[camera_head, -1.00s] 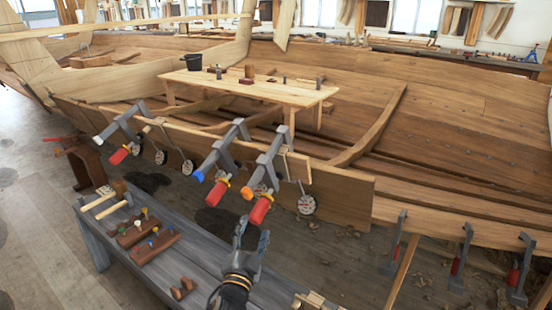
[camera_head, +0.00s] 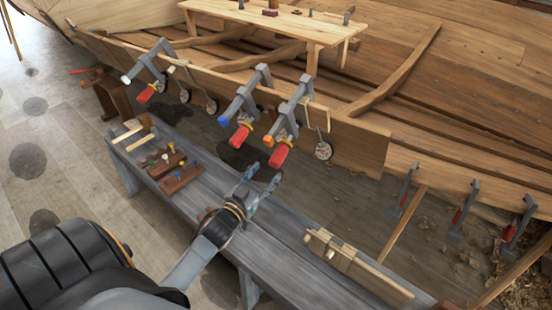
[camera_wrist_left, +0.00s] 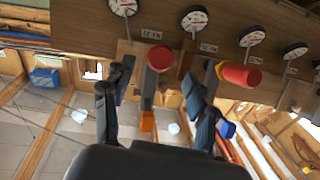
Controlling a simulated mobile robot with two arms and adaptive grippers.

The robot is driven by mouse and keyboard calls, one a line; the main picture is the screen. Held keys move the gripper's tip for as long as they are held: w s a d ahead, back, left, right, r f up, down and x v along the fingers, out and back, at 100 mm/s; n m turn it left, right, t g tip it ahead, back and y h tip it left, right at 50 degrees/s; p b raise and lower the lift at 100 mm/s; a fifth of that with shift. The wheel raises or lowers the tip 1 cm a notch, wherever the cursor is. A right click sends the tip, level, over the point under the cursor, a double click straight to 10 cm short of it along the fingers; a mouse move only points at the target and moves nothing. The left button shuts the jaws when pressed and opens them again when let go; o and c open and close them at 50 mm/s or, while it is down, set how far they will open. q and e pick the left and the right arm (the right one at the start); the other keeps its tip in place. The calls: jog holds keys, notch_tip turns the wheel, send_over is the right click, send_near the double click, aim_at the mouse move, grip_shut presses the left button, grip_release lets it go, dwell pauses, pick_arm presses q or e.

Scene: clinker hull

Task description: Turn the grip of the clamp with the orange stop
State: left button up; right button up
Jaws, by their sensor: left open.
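The clamp with the orange stop (camera_head: 268,141) hangs on the hull plank, right of the clamp with the blue stop (camera_head: 223,121). Its red grip (camera_head: 279,155) points down toward the bench. My left gripper (camera_head: 264,175) is open, just below that grip, over the bench. In the left wrist view the orange stop (camera_wrist_left: 147,121) and red grip (camera_wrist_left: 159,58) show between my spread fingers, with no clear contact. The blue stop (camera_wrist_left: 226,129) and its red grip (camera_wrist_left: 240,76) lie at or beyond the right finger. My right gripper is not in view.
A third clamp with a white stop (camera_head: 126,79) hangs further left. Round dials (camera_head: 323,151) hang along the plank. The grey bench (camera_head: 290,233) carries wooden blocks with coloured pegs (camera_head: 178,172) and a wooden piece (camera_head: 330,250). More clamps (camera_head: 459,217) are at the right.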

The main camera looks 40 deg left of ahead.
aim_at(274, 166)
pick_arm(q)
jog(key=w, duration=0.6)
jog(key=shift+w+a, duration=0.25)
jog(key=shift+w, duration=0.1)
jog(key=c, duration=1.2)
jog(key=shift+o, duration=0.2)
jog(key=shift+f+m+y+b, duration=0.15)
jog(key=shift+m+y+b, duration=0.55)
jog(key=shift+m+y, duration=0.3)
jog(key=shift+m+y+b, duration=0.7)
jog(key=shift+y+b, duration=0.1)
jog(key=shift+b, duration=0.05)
